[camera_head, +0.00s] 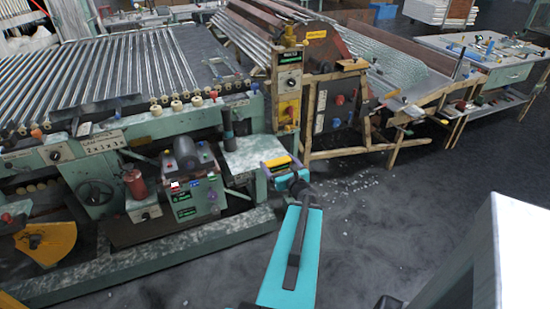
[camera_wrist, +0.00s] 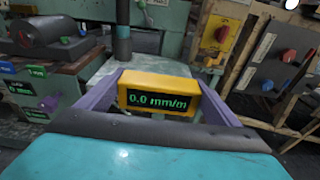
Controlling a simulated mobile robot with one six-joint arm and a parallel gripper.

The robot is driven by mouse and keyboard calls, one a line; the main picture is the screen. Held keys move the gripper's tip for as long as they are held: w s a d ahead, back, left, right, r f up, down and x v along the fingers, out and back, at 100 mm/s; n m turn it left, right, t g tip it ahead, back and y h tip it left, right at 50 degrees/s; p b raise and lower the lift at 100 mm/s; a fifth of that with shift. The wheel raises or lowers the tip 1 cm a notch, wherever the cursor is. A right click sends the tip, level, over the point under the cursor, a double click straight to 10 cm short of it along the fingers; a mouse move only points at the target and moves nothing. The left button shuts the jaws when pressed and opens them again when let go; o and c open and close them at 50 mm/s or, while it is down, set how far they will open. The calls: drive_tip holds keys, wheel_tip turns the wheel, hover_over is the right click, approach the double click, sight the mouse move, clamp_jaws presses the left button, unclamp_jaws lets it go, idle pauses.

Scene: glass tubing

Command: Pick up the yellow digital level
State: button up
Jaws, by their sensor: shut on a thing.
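The yellow digital level (camera_wrist: 158,97) is a small yellow block with a dark display reading "0.0 mm/m" in green. In the wrist view it sits between the two purple fingers of my gripper (camera_wrist: 160,100), one at each end, and the gripper is shut on it. In the head view the level (camera_head: 277,162) shows as a yellow bar at the end of my teal arm, with my gripper (camera_head: 280,166) around it. It is in front of the pale green stand top of the machine; whether it touches that surface I cannot tell.
The pale green stand top (camera_wrist: 160,66) lies just behind the level. A dark upright post (camera_wrist: 122,40) rises from it. A wooden frame with a yellow switch box (camera_head: 288,111) stands close behind on the right. Open grey floor (camera_head: 400,230) lies to the right.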

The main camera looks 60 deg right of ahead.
drive_tip(key=shift+s+a+r+p, duration=0.1)
drive_tip(key=shift+s+a+p, duration=0.2)
drive_tip(key=shift+s+a, duration=0.05)
idle(0.6)
